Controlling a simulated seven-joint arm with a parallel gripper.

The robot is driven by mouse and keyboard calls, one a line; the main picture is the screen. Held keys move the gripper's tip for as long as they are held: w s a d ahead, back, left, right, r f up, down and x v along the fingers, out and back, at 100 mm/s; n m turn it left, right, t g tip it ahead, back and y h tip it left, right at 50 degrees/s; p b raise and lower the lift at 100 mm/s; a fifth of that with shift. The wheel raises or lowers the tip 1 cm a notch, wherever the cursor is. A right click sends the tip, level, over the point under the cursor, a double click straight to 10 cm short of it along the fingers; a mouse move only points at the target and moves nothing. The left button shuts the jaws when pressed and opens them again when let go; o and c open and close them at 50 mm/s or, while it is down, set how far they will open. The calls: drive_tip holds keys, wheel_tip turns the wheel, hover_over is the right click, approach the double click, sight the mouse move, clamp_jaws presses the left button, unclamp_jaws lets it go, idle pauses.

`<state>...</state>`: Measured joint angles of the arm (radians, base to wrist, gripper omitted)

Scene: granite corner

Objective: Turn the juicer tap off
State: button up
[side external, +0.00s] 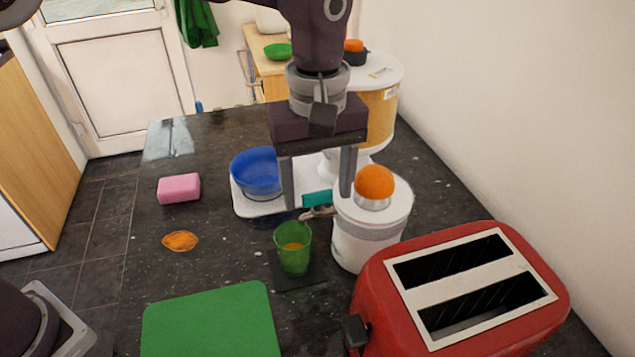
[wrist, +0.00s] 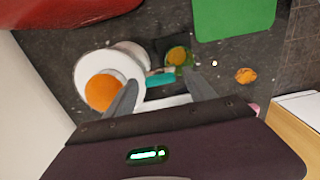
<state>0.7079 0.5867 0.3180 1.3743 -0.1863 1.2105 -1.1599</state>
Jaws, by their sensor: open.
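The juicer (side external: 368,238) is a white cylinder with a grey band, and an orange (side external: 374,182) sits on its top. Its tap (side external: 317,205) sticks out to the left and has a teal lever. In the wrist view the teal lever (wrist: 160,79) lies between the fingertips, in front of them. A green glass (side external: 293,250) with some orange juice stands on a dark mat below the spout. My gripper (side external: 320,200) is open and empty, pointing down over the tap. Its fingers stand on either side of the teal lever; whether they touch it I cannot tell.
A red toaster (side external: 455,290) stands close in front of the juicer. A pink sponge (side external: 179,188), an orange half (side external: 181,241) and a green board (side external: 210,322) lie at left. The left counter is mostly free.

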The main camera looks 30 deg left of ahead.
drive_tip(key=shift+c, duration=0.2)
drive_tip(key=c, duration=1.3)
drive_tip(key=shift+c, duration=0.2)
drive_tip(key=m, duration=0.4)
drive_tip(key=shift+m, duration=0.4)
drive_tip(key=m, duration=0.4)
drive_tip(key=shift+m, duration=0.3)
drive_tip(key=m, duration=0.4)
drive_tip(key=shift+m, duration=2.3)
